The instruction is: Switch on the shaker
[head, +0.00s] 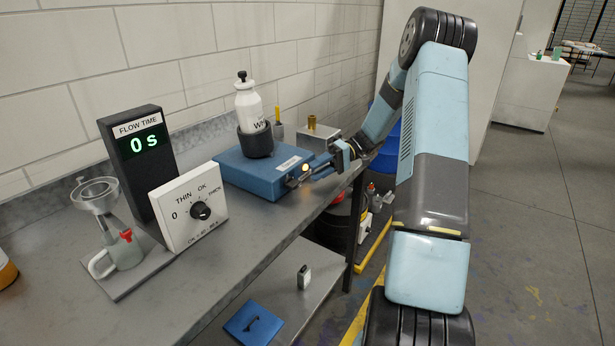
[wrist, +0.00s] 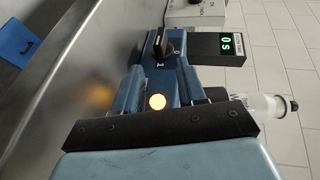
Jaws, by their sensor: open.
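The shaker (head: 262,180) is a blue box on the bench with a black cup (head: 256,143) on top, holding a white bottle (head: 249,108). My gripper (head: 304,176) is at its right front end. In the wrist view the black switch knob (wrist: 166,41) is just beyond my fingertips (wrist: 158,69), with marks beside it. The fingers are open, apart from each other, and nothing shows gripped between them. A round lamp (wrist: 157,101) glows warm yellow-white on the shaker's front, seen between the fingers. I cannot tell which mark the knob points to.
Left of the shaker stand a white dial box (head: 195,206), a black flow time display (head: 139,157) reading 0 s, and a flow cup stand (head: 98,205). A brass-coloured part (head: 317,136) is behind the gripper. The bench front (head: 240,250) is clear.

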